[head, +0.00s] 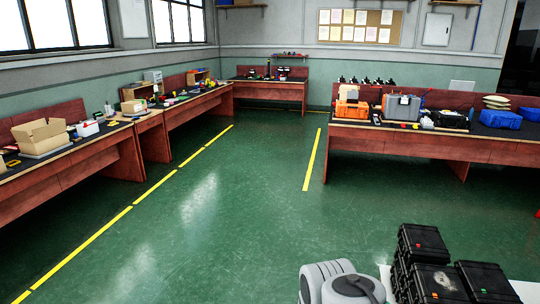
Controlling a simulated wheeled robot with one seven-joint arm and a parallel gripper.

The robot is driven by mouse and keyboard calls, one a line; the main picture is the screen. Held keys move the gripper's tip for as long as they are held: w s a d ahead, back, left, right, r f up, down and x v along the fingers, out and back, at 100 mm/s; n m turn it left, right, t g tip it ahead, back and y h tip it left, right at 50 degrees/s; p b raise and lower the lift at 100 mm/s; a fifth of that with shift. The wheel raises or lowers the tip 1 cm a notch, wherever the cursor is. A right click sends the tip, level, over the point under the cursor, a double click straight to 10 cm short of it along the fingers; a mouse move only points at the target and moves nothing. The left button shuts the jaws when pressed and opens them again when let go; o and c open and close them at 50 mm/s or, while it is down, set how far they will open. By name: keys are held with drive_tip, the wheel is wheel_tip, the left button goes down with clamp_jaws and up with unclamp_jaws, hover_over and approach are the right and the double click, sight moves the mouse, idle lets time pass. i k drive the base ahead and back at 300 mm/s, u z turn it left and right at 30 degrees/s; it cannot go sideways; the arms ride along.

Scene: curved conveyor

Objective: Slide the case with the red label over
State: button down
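Several black cases stand close together at the bottom right of the head view, cut off by the bottom edge. The rear case (424,240) carries a small red mark on its face, which looks like the red label. The case in front of it (440,280) has a worn, greyish top and a small reddish-orange mark near the bottom edge. The case at the right (486,278) shows a small green mark. The grey rounded links of my arm are just left of the cases. My gripper is not in view, so its contact with any case cannot be told.
A pale surface (528,291) shows right of the cases. Red-sided workbenches with tools and boxes line the left wall (85,165) and stand at the right (440,146). The green floor (240,220) between them is clear, with yellow lines.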

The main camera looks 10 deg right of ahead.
sight(423, 244)
drive_tip(key=z, duration=0.3)
drive_tip(key=i, duration=2.6)
drive_tip(key=z, duration=1)
drive_tip(key=i, duration=2.4)
drive_tip(key=z, duration=0.4)
